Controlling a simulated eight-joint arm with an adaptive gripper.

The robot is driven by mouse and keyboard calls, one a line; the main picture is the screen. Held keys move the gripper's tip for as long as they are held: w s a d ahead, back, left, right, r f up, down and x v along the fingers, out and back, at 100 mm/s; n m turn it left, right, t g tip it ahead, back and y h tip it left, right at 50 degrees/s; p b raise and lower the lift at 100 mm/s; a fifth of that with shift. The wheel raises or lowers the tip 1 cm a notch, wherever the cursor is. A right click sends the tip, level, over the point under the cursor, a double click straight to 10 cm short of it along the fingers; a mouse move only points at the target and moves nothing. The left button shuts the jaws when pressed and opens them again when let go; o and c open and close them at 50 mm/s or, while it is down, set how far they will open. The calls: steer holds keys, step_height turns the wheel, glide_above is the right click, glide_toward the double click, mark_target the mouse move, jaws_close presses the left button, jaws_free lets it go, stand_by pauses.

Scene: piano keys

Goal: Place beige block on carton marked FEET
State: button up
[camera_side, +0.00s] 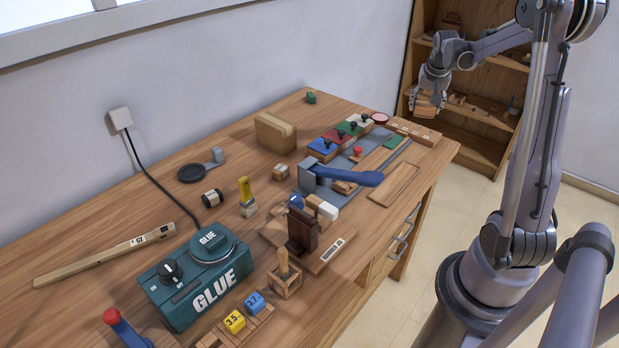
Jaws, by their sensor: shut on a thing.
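My gripper (432,90) is at the upper right, raised in front of the wooden shelf and beyond the far right end of the workbench. It is shut on a light wooden piece, which looks like the beige block (426,103); its outline is small and partly covered by the fingers. A brown carton (275,132) stands on the back middle of the bench. No FEET marking is readable on either carton from here.
The bench (95,235) holds a blue-handled tool (345,177), coloured blocks (340,135), a dark upright wooden part (302,230) and a green glue box (195,280). A wooden shelf (485,85) stands behind my gripper. Open bench surface surrounds the brown carton.

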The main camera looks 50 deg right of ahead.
steer(key=w+a+r+n+t+y, duration=0.1)
steer(key=w+a+r+n, duration=0.1)
steer(key=w+a+n, duration=0.5)
steer(key=w+a+r+n+t+y, duration=0.1)
steer(key=w+a+r+y, duration=0.3)
steer(key=w, duration=0.8)
steer(key=w+a+r+n+t+h, duration=0.1)
steer(key=w+a+n, duration=0.4)
steer(key=w, duration=0.4)
glide_toward(271, 119)
steer(key=shift+w+d+f+g, duration=0.15)
steer(key=shift+w, duration=0.4)
steer(key=shift+w+d+f+g, duration=0.15)
steer(key=shift+w+f, duration=0.05)
steer(key=shift+w, duration=0.35)
steer(key=shift+w+a+f, duration=0.25)
steer(key=shift+f, duration=1.95)
steer(key=o, duration=1.1)
steer(key=shift+f, duration=0.15)
steer(key=shift+o, duration=0.2)
